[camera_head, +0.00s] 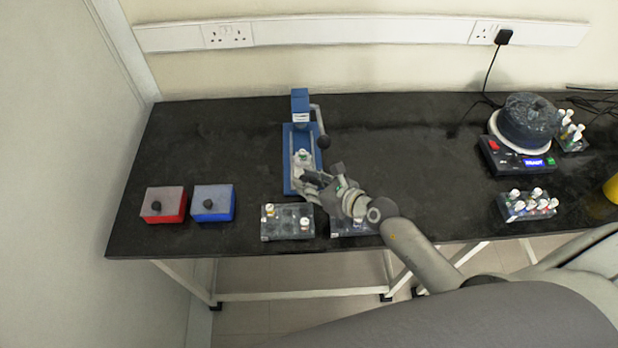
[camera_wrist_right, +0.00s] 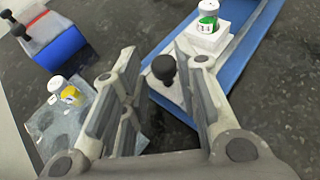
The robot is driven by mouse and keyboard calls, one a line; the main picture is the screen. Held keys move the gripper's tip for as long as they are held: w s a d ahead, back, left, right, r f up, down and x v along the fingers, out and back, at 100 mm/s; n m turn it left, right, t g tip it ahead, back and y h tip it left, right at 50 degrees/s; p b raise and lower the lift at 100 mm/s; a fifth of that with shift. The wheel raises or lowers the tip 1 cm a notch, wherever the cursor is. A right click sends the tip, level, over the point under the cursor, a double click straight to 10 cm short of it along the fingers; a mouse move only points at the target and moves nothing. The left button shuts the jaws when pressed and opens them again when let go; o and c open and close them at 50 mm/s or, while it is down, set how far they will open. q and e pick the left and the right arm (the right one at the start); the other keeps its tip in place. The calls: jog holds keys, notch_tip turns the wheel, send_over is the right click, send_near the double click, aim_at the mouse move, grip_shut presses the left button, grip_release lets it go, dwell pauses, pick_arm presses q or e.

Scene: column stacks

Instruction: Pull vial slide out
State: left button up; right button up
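The vial slide (camera_wrist_right: 172,88) is a pale plate with a black knob (camera_wrist_right: 163,68) at its near end. It lies in the long blue base of a press (camera_head: 288,170). A white vial with a green label (camera_wrist_right: 208,17) stands upright in a white holder on the slide; it shows small in the head view (camera_head: 302,155). My right gripper (camera_head: 309,184) is at the near end of the blue base. In the right wrist view its fingers (camera_wrist_right: 158,62) are open, with the knob seen between their tips. I cannot tell whether they touch it. My left gripper is out of view.
A clear vial rack (camera_head: 288,232) stands front left of my right gripper, with another partly hidden beside it (camera_head: 350,229). Red (camera_head: 166,205) and blue (camera_head: 214,203) boxes stand left. A shaker (camera_head: 518,155) and vial racks stand right. The table between is clear.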

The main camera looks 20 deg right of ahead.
jog(key=shift+o, duration=0.7)
jog(key=shift+r, duration=0.1)
jog(key=v, duration=1)
jog(key=shift+s+d, duration=0.25)
jog(key=shift+s, duration=0.05)
jog(key=shift+s+d+r, duration=0.3)
jog(key=shift+s+r, duration=0.05)
jog(key=shift+s, duration=0.2)
